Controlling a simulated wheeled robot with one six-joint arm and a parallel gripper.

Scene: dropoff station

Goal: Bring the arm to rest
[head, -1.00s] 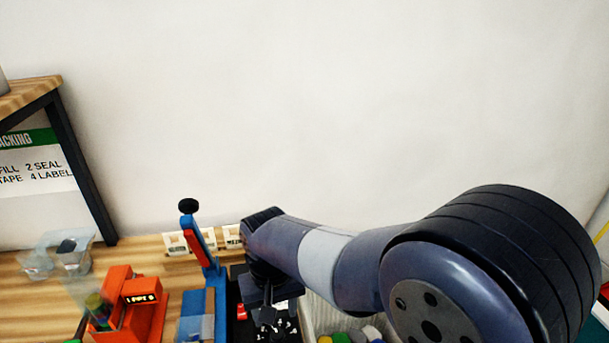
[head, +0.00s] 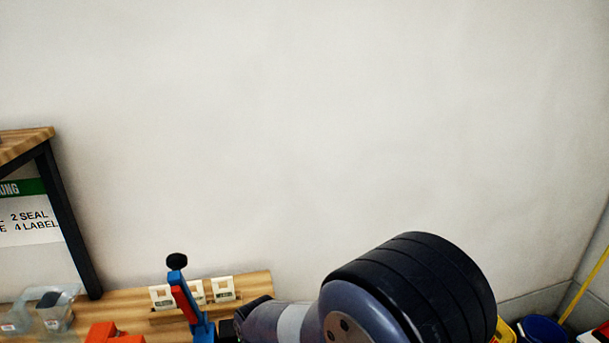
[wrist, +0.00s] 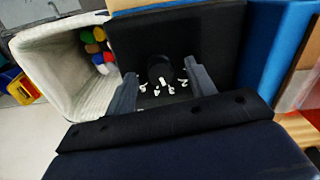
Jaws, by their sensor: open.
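My gripper (wrist: 165,92) shows in the wrist view with its two fingers apart and nothing between them. Beyond the fingers is a black surface (wrist: 205,40) with several small white pieces and a dark round thing on it. In the head view my arm reaches from the lower right toward the bench. The gripper itself is below the picture's bottom edge there.
A light bin (wrist: 50,62) with coloured pieces stands left of the fingers in the wrist view. In the head view a blue and red lever device (head: 186,298), an orange device (head: 112,335) and clear containers (head: 55,312) stand on the wooden bench (head: 250,287). The wall above is bare.

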